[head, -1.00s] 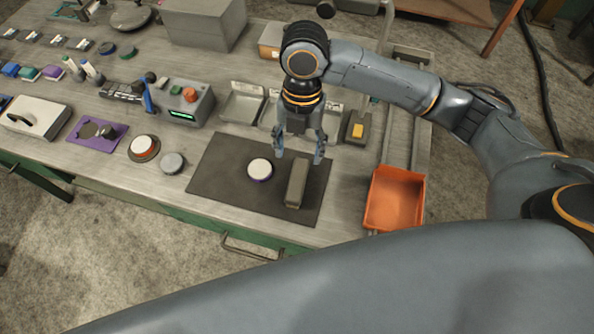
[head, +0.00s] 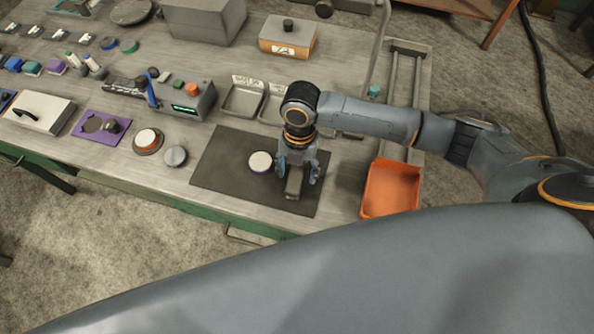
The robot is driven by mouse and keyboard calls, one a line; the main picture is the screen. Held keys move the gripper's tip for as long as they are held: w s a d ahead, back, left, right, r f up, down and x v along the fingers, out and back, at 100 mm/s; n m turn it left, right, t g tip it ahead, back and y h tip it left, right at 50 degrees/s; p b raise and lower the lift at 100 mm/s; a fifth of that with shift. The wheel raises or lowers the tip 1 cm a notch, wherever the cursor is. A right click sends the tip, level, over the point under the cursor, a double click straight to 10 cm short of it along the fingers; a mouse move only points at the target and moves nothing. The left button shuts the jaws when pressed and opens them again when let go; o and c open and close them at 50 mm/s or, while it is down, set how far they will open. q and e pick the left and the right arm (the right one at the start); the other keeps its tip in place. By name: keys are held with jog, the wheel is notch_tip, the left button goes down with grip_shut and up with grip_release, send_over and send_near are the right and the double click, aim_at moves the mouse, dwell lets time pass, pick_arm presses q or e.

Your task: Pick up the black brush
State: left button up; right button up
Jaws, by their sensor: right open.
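A dark grey-brown oblong block (head: 293,188), which I take to be the black brush, lies on the dark mat (head: 222,165) near the bench's front edge. My right gripper (head: 298,176) points down over it, open, with one finger on each side of the block. The gripper hides the block's far part. I cannot tell whether the fingers touch it. My left gripper is not in view.
A white-topped round puck (head: 260,162) sits on the mat just left of my right gripper. An orange bin (head: 390,188) stands to the right.

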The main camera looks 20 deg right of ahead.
aim_at(296, 174)
jog(key=shift+c, duration=0.9)
jog(key=c, duration=1.1)
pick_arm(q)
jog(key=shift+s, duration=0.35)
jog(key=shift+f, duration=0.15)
pick_arm(e)
jog(key=shift+r, duration=0.2)
